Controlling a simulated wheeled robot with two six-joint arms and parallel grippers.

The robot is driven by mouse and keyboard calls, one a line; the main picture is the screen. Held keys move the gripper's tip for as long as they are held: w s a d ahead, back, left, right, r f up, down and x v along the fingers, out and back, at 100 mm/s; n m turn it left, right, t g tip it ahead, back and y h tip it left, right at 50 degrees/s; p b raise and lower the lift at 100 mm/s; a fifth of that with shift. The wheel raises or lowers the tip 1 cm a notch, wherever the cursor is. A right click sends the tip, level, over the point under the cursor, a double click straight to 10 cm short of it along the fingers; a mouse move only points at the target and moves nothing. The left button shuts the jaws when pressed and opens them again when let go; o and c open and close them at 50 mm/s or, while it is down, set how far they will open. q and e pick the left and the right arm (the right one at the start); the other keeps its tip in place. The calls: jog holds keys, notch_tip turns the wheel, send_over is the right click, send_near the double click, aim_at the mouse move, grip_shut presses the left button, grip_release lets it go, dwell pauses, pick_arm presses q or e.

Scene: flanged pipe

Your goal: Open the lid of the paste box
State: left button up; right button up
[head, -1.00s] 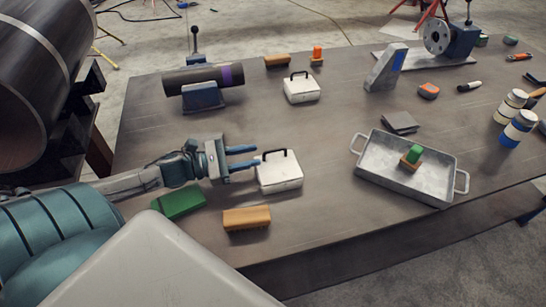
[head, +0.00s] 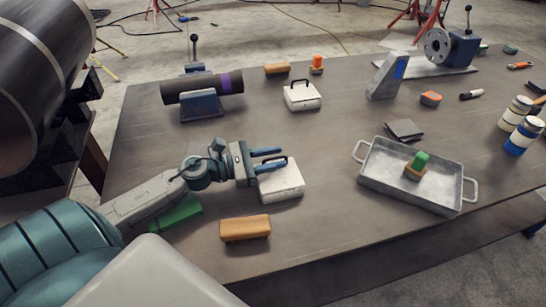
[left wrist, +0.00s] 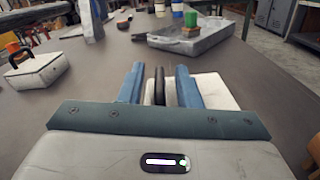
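Two white boxes with black handles stand on the table. The near box (head: 283,187) is at my left gripper (head: 272,159), and the far box (head: 302,99) stands behind it. I cannot tell which is the paste box. The left gripper's blue fingers reach over the near box from the left. In the left wrist view, the near box's dark handle (left wrist: 159,86) stands between the fingers, with gaps on both sides, so the gripper is open. The near box's white top (left wrist: 216,91) shows right of the fingers, and its lid looks closed. My right gripper is not in view.
A grey metal tray (head: 383,190) holding a green-and-brown block lies to the right. A dark pipe (head: 188,89) rests on a stand behind.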

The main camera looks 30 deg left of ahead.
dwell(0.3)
pick_arm(q)
jog(key=shift+w, duration=0.1)
grip_shut()
